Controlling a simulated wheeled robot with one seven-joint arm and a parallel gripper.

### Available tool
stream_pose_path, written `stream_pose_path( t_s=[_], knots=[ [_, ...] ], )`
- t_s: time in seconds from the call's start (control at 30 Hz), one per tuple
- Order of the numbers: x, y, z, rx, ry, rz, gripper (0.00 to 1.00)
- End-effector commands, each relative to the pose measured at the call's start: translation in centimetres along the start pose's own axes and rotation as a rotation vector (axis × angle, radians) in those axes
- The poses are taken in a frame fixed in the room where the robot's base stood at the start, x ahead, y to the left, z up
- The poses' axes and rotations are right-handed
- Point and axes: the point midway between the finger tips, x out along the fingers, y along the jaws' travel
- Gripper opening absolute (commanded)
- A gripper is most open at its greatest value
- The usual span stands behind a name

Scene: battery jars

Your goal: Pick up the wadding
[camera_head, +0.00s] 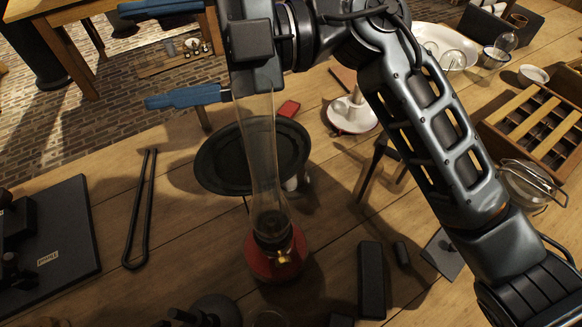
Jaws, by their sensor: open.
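I cannot pick out the wadding for certain. A small pale thing (291,184) shows at the right edge of the dark round plate (215,172), partly hidden; I cannot tell what it is. My gripper (134,55) is at the upper left with its two blue fingers spread wide and pointing left. Nothing is held between them. In the picture the fingers lie over the brick floor, above the table's far edge.
An oil lamp with a red base (274,262) and tall glass chimney stands before the plate. Black tongs (137,215) lie left. A white candle holder (352,117), a divided wooden box (527,127) and a wire strainer (532,182) stand right. Bare table lies between tongs and lamp.

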Motion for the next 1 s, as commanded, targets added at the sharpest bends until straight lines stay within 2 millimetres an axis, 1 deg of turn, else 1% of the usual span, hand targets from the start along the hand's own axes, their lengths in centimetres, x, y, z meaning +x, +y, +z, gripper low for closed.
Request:
stream_pose_path(
  t_s=[0.03,0.13,0.27,0.37,0.4,0.47,0.5,0.6,0.7,0.8,1.0],
  knots=[
    [0.2,-1.2,1.4,0.01,-0.048,-0.113,0.74],
    [-0.1,-3.4,3.7,0.046,-0.147,-0.3,0.74],
    [-1.9,-6.2,7.0,0.1,-0.308,-0.528,0.74],
    [-4.2,-9.1,9.8,0.157,-0.481,-0.73,0.74],
    [-5.5,-10.4,10.9,0.185,-0.562,-0.816,0.74],
    [-7.5,-12.3,12.3,0.223,-0.689,-0.933,0.74],
    [-8.9,-13.2,13.1,0.245,-0.772,-0.998,0.74],
    [-12.0,-14.6,14.4,0.279,-0.942,-1.109,0.74],
    [-14.0,-15.2,15.2,0.296,-1.045,-1.162,0.74],
    [-14.7,-15.9,15.6,0.302,-1.084,-1.181,0.74],
    [-14.7,-17.6,16.6,0.303,-1.085,-1.18,0.74]
  ],
)
